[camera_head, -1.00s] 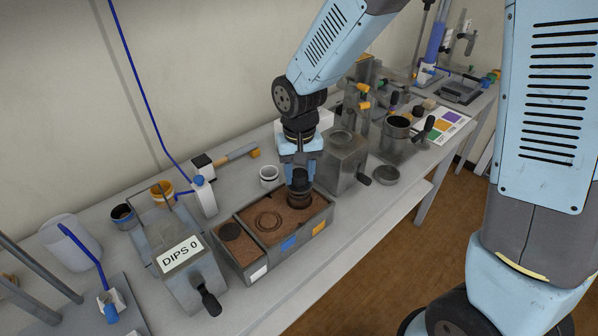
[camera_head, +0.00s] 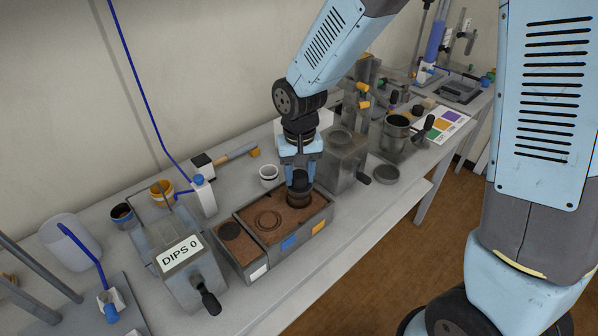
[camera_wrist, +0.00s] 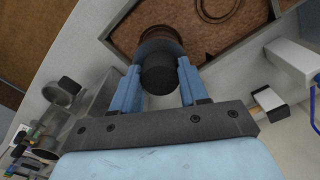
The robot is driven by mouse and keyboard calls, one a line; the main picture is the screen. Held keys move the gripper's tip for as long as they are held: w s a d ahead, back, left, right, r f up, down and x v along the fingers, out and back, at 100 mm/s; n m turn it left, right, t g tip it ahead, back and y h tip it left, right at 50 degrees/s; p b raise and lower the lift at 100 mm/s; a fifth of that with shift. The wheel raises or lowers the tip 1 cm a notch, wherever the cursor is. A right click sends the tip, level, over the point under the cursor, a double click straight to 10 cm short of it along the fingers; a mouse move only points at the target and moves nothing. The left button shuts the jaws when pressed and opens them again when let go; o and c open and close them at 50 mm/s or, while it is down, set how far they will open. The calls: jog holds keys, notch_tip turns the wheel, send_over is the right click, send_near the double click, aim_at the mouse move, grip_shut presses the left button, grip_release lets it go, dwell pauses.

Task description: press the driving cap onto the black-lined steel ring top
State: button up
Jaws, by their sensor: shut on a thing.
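My gripper (camera_head: 300,176) is shut on the dark driving cap (camera_head: 300,183), over the right part of a soil tray. The wrist view shows the fingers of my gripper (camera_wrist: 158,82) on either side of the cap's black knob (camera_wrist: 159,76). The cap sits over the steel ring (camera_head: 298,199), which stands upright in the brown soil. Only the ring's dark outer wall shows; its black-lined top is hidden under the cap. I cannot tell whether the cap is fully seated.
The soil tray (camera_head: 328,217) also has a thin circular mark (camera_head: 268,221) in its soil and a dark disc (camera_head: 230,231) in its left compartment. Grey machines stand close on both sides, the left one labelled "DIPS 0" (camera_head: 180,252).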

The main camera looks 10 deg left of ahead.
aim_at(299, 174)
jog(key=shift+f, duration=0.3)
jog(key=o, duration=1.1)
notch_tip(299, 174, up, 13)
jog(key=s+d+r+m+t, duration=0.1)
jog(key=d+r, duration=0.3)
jog(key=d, duration=0.4)
jog(key=d+r+m+t, duration=0.1)
jog(key=d+r+t, duration=0.1)
jog(key=d+r, duration=0.45)
jog(key=s+d+t, duration=0.1)
jog(key=s+d, duration=0.2)
jog(key=d, duration=0.2)
jog(key=s+d+r+m, duration=0.1)
jog(key=s+d, duration=0.2)
jog(key=d, duration=0.2)
jog(key=s+d+t, duration=0.1)
jog(key=s+d, duration=0.3)
jog(key=d, duration=0.1)
jog(key=shift+d+r+m+t, duration=0.3)
jog(key=shift+d+r+m, duration=0.05)
jog(key=shift+m, duration=0.05)
